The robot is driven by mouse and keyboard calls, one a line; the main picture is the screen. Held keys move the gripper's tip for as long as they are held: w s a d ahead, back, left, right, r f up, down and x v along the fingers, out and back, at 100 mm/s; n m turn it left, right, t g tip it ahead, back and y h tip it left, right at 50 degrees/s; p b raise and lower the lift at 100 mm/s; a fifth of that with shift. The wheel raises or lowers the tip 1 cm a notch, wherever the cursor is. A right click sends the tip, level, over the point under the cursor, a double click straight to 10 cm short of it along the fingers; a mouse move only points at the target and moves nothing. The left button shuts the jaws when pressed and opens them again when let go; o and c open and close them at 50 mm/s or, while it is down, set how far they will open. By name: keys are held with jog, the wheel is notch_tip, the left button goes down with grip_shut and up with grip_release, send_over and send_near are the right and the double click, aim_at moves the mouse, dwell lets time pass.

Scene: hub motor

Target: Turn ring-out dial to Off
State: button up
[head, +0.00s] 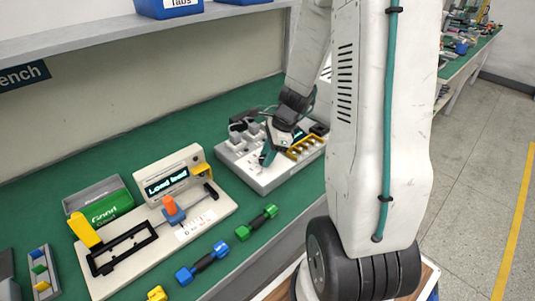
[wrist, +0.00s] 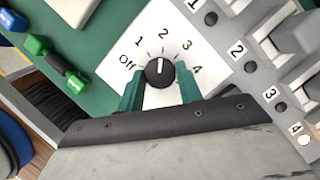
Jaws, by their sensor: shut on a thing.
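The ring-out dial (wrist: 160,72) is a black round knob on a white label plate marked Off, 1, 2, 3 and 4. Its white pointer line points up at about 2, with Off to the left. My gripper (wrist: 160,88) has its two teal fingers on either side of the dial, shut on it. In the head view my gripper (head: 268,152) is over the grey test box (head: 262,181), and the dial is hidden there.
Left of the box stand a display reading "Load lead" (head: 168,182), a slider board (head: 215,212) and a green "Good" bin (head: 106,208). Green (head: 257,222) and blue (head: 203,263) dumbbell-shaped parts lie in front.

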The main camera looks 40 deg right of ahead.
jog(key=shift+n, duration=0.3)
jog(key=n, duration=0.2)
jog(key=n+g, duration=0.1)
jog(key=shift+w+d+n+g, duration=0.1)
jog(key=shift+w+n+g, duration=0.1)
jog(key=shift+n+g, duration=0.15)
jog(key=n+g, duration=0.1)
jog(key=n, duration=0.2)
jog(key=shift+w+n, duration=0.1)
jog(key=shift+n, duration=0.25)
jog(key=n+g, duration=0.1)
jog(key=n, duration=0.1)
jog(key=n+g, duration=0.1)
jog(key=n, duration=0.1)
jog(key=shift+w, duration=0.2)
jog(key=shift+n+g+h, duration=0.45)
jog(key=shift+n+h, duration=0.05)
jog(key=shift+n, duration=1.3)
jog(key=o, duration=1)
jog(key=shift+r, duration=0.1)
